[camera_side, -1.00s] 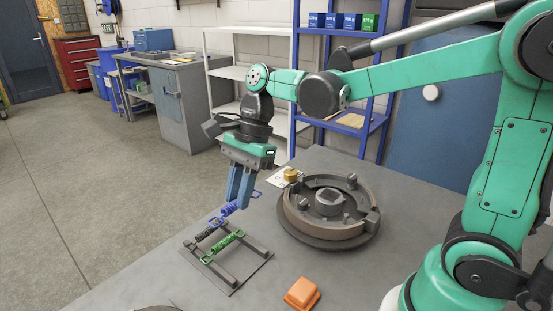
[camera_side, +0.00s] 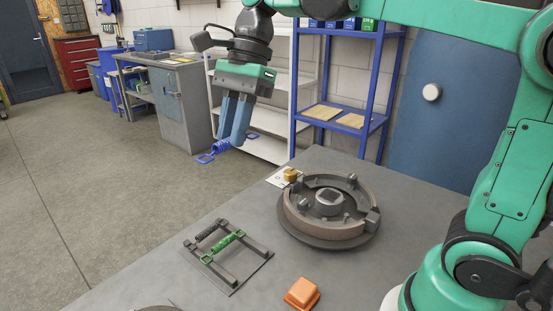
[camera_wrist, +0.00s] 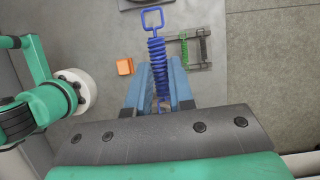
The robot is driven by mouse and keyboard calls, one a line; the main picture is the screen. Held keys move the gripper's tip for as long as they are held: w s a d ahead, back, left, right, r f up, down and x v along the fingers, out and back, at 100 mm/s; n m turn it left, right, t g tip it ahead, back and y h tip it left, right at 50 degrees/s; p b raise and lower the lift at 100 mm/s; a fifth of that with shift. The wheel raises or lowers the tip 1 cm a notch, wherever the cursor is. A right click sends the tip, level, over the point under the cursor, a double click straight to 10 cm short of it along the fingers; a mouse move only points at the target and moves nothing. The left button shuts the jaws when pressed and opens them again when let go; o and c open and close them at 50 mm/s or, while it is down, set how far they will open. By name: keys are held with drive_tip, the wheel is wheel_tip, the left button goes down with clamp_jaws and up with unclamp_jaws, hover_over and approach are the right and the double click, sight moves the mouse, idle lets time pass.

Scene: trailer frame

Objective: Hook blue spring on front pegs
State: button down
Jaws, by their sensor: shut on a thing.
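The blue spring (camera_side: 220,146) has a square loop at each end. My gripper (camera_side: 231,140) is shut on it and holds it well above the table. In the wrist view the blue spring (camera_wrist: 157,60) lies between the two blue fingers (camera_wrist: 159,85), one loop pointing away at the top. The front pegs stand on the round drum assembly (camera_side: 328,238), a brown ring with several small posts; one post (camera_side: 352,178) shows at its back. The spring is up and to the left of the assembly, apart from it. I cannot tell which posts are the front pegs.
A dark rack (camera_side: 226,284) on the table holds a green spring (camera_side: 226,244) and a black spring (camera_side: 213,229). An orange block (camera_side: 302,293) lies at the front. A small brass part (camera_side: 290,174) sits on a white card behind the assembly. Table between rack and assembly is clear.

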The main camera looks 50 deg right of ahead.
drive_tip(key=shift+r, duration=0.25)
drive_tip(key=shift+w+d+f, duration=0.1)
drive_tip(key=shift+d+f, duration=3.05)
drive_tip(key=shift+d, duration=0.45)
drive_tip(key=shift+w+d+f, duration=0.1)
drive_tip(key=shift+d+f, duration=3)
drive_tip(key=shift+d, duration=0.45)
drive_tip(key=shift+w+d+f, duration=0.1)
drive_tip(key=shift+d+f, duration=3.05)
drive_tip(key=shift+d, duration=0.45)
drive_tip(key=shift+f, duration=0.95)
drive_tip(key=c, duration=0.7)
unclamp_jaws()
drive_tip(key=c, duration=0.3)
